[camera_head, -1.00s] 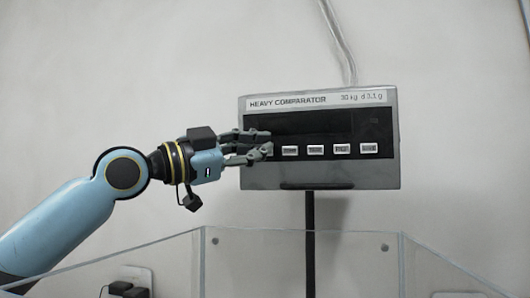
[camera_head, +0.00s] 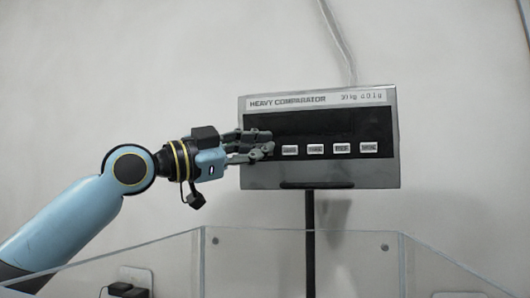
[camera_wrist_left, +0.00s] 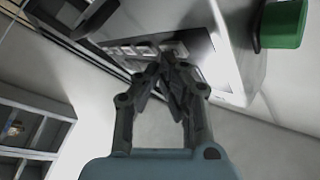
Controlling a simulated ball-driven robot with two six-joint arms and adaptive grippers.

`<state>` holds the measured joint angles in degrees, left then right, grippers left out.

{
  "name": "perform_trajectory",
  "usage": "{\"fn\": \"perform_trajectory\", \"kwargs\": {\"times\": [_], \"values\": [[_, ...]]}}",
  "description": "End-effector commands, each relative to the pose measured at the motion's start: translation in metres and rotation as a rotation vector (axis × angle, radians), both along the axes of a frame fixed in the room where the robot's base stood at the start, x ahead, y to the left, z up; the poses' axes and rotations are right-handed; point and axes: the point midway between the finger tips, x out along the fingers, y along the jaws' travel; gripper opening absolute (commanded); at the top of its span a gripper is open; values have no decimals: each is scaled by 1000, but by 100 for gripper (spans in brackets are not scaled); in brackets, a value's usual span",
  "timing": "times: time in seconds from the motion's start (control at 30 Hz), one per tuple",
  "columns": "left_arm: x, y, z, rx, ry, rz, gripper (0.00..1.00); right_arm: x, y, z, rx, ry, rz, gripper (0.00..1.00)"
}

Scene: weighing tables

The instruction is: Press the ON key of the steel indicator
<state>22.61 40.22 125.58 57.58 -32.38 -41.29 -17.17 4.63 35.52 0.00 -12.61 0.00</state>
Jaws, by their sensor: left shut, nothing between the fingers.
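The steel indicator (camera_head: 270,175) is a grey box on a dark post, with a label reading HEAVY COMPARATOR, a dark blank display and a row of pale keys. My left gripper (camera_head: 270,146) is shut and empty, its fingertips at the left end of the key row, where they hide the leftmost part of the row. In the left wrist view the shut fingertips (camera_wrist_left: 168,58) are close to the keys of the indicator (camera_wrist_left: 232,62). I cannot tell whether they touch a key. The key lettering is too small to read. My right gripper is not in view.
A clear panelled enclosure (camera_head: 300,240) stands below the indicator. A cable (camera_head: 338,40) runs up the wall behind it. A green cylinder (camera_wrist_left: 283,24) sticks out beside the indicator in the left wrist view. A wall socket (camera_head: 135,280) is at lower left.

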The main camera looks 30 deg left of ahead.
Motion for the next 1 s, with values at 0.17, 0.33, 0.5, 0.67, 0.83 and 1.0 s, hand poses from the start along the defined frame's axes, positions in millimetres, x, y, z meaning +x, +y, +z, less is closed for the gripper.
{"fn": "perform_trajectory", "kwargs": {"times": [0.17, 0.33, 0.5, 0.67, 0.83, 1.0], "values": [[2, 1, 0, 0, 0, 0, 0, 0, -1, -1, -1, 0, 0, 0], [4, 1, 0, -1, 1, 0, 0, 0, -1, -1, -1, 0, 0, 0], [4, 1, 1, -1, 1, 0, 0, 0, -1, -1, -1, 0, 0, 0], [1, 0, 0, 1, 0, 1, 0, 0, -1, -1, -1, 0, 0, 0], [-7, -2, -1, 1, 0, 1, 0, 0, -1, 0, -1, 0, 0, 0], [-12, -3, -2, -1, 1, 0, 0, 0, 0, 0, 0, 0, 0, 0]]}}
